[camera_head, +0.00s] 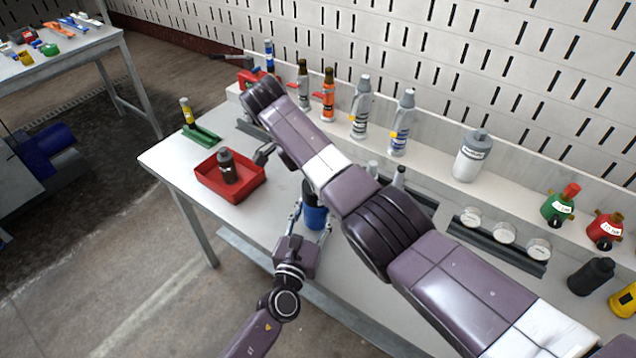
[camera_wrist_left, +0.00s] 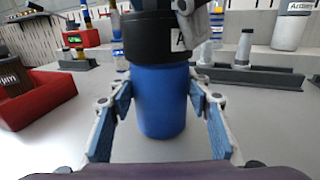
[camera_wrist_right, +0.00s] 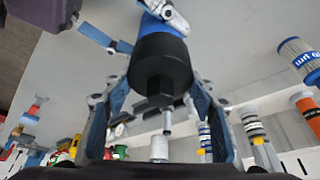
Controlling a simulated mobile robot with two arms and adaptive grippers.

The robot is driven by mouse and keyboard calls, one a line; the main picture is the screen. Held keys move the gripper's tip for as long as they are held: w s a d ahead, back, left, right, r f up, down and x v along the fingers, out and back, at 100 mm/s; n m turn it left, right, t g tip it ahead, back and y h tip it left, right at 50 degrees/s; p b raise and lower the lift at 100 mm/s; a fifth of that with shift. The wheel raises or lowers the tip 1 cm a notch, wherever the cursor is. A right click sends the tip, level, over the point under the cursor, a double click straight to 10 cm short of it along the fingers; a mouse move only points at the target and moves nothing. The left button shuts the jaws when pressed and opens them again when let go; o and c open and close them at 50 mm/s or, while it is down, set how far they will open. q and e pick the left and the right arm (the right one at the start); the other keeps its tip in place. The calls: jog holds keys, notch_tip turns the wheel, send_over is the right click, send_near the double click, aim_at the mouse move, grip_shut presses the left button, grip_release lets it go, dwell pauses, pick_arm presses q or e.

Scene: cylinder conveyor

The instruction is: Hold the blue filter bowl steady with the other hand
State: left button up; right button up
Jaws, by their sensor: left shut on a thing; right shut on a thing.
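The blue filter bowl (camera_head: 315,217) stands upright at the front of the workbench, with a black head (camera_wrist_left: 160,38) on top of it. My left gripper (camera_head: 311,220) is shut around the bowl from the front; in the left wrist view its pads flank the blue wall (camera_wrist_left: 162,105). My right gripper (camera_wrist_right: 160,92) is shut on the black head (camera_wrist_right: 160,65), with a pad on either side. The blue bowl (camera_wrist_right: 165,22) shows beyond the head in the right wrist view. My right arm hides the right gripper and part of the filter in the head view.
A red tray (camera_head: 247,190) with a dark cylinder (camera_head: 228,168) stands left of the filter. A green holder (camera_head: 203,136) lies behind it. Bottles, including a white one (camera_head: 473,157), line the back shelf. Round gauges (camera_head: 503,232) sit on a rack at right.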

jog(key=o, duration=1.3)
jog(key=shift+s+a+r, duration=0.15)
jog(key=shift+a+r, duration=0.2)
jog(key=shift+a, duration=0.45)
jog(key=shift+a+r, duration=0.1)
jog(key=shift+r, duration=1.2)
jog(key=n, duration=0.1)
jog(key=n+t, duration=0.1)
jog(key=n, duration=0.1)
jog(key=shift+s+f+y, duration=0.15)
jog(key=shift+f+y, duration=0.15)
jog(key=shift+r+n+t+y, duration=0.1)
jog(key=shift+n+t+y, duration=0.3)
jog(key=shift+n, duration=1.2)
jog(key=shift+d, duration=0.2)
jog(key=shift+n+t, duration=0.3)
jog(key=shift+n, duration=0.5)
jog(key=n+y, duration=0.1)
jog(key=n, duration=0.3)
jog(key=shift+t+y, duration=0.4)
